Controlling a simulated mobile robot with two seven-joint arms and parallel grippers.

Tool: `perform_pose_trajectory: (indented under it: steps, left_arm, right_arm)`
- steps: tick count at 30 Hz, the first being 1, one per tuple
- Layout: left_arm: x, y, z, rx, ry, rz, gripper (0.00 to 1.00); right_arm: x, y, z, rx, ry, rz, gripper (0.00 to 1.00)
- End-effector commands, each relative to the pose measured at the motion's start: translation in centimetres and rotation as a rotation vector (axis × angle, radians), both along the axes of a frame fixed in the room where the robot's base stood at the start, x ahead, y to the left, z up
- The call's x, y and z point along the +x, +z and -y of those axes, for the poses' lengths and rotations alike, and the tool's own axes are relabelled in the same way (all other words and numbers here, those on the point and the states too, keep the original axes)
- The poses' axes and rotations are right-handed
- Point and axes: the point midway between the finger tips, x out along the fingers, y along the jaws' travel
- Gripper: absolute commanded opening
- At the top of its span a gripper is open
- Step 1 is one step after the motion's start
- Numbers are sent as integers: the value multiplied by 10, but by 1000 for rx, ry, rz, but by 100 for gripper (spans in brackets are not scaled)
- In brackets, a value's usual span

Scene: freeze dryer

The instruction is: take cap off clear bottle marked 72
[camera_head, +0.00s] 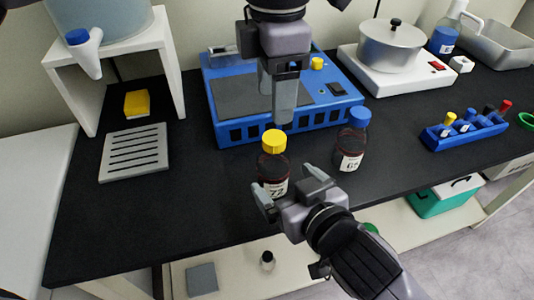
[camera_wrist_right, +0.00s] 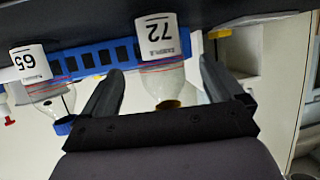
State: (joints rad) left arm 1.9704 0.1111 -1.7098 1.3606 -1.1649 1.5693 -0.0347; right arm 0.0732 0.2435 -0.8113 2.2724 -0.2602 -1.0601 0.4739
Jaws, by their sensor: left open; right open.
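The bottle marked 72 (camera_head: 273,170) stands upright on the black bench with a yellow cap (camera_head: 274,141) on it. It looks dark in the head view; in the wrist view, which is upside down, the bottle (camera_wrist_right: 161,70) looks clear with a white label. My right gripper (camera_head: 288,184) is open, low in front of the bottle, and in the wrist view its fingers are on either side of it, with gaps. My left gripper (camera_head: 284,116) is open and points down, just behind and above the yellow cap in the picture; its fingers overlap there.
A blue-capped bottle (camera_head: 351,140) stands to the right; its label reads 65 in the wrist view (camera_wrist_right: 30,63). A blue device (camera_head: 234,131) is behind. A slotted grey plate (camera_head: 135,152) lies left, and a blue tube rack (camera_head: 464,131) stands right. The bench's front left is clear.

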Motion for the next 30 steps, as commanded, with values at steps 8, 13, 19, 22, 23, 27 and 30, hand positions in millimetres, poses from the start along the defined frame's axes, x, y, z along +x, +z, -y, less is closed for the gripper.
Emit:
perform_pose_trajectory:
  steps: [8, 13, 19, 22, 23, 27, 30]
  left_arm:
    - [0, 0, 0, -1, -1, -1, 62]
    - [0, 0, 0, -1, -1, -1, 62]
    - [0, 0, 0, -1, -1, -1, 62]
    - [0, 0, 0, -1, -1, -1, 62]
    - [0, 0, 0, -1, -1, -1, 62]
    - [0, 0, 0, -1, -1, -1, 62]
    - [0, 0, 0, -1, -1, -1, 62]
  right_arm:
    - [20, -9, -10, -2, 0, 1, 94]
    - [38, -17, -19, 0, 0, 0, 94]
    - [53, -25, -27, 0, 1, 0, 94]
    - [57, -26, -29, 0, 1, 0, 94]
    - [57, -27, -29, 0, 1, 0, 94]
    - [58, -27, -30, 1, 1, -1, 94]
    - [58, -27, -30, 0, 1, 0, 94]
